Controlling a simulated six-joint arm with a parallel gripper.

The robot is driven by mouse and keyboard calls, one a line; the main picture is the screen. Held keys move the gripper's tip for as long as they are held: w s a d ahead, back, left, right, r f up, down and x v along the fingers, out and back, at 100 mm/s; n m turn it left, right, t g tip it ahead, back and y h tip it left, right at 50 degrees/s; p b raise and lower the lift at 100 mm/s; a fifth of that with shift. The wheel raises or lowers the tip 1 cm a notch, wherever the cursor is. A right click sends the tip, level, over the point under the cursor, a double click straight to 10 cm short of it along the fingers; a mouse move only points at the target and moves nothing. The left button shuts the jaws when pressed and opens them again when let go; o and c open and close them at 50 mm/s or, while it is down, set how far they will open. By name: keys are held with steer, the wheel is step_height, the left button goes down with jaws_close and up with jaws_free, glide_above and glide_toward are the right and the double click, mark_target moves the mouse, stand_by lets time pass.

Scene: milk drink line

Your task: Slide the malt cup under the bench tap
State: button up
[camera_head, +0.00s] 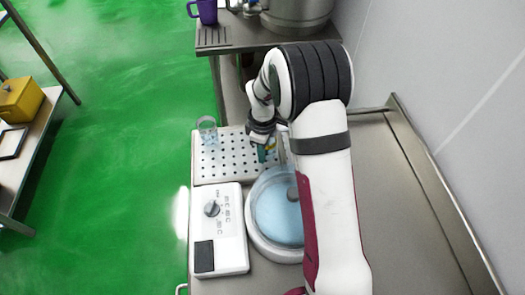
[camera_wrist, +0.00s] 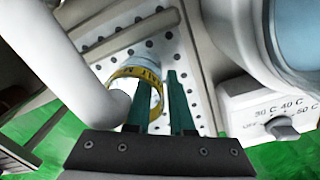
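The malt cup (camera_wrist: 127,72), pale with a yellow band, stands on the perforated tray in the wrist view. Nothing shows held between the fingers. A thick white pipe (camera_wrist: 75,55), which may be the bench tap, ends right at the cup's left side.
Nearer stand a control box (camera_head: 230,245) with a knob and a round blue-topped bath (camera_head: 275,215). A purple jug (camera_head: 207,11) and metal pot (camera_head: 297,12) stand at the back.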

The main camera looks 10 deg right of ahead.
steer(key=shift+o, duration=0.9)
steer(key=shift+s+f, duration=0.1)
steer(key=shift+s, duration=0.05)
step_height(320, 180, up, 16)
steer(key=shift+a, duration=0.1)
steer(key=s+r+m+y, duration=0.1)
steer(key=s+m, duration=1.7)
steer(key=s, duration=1.1)
steer(key=shift+s+r+y, duration=0.25)
steer(key=shift+y, duration=0.15)
steer(key=shift+o, duration=0.3)
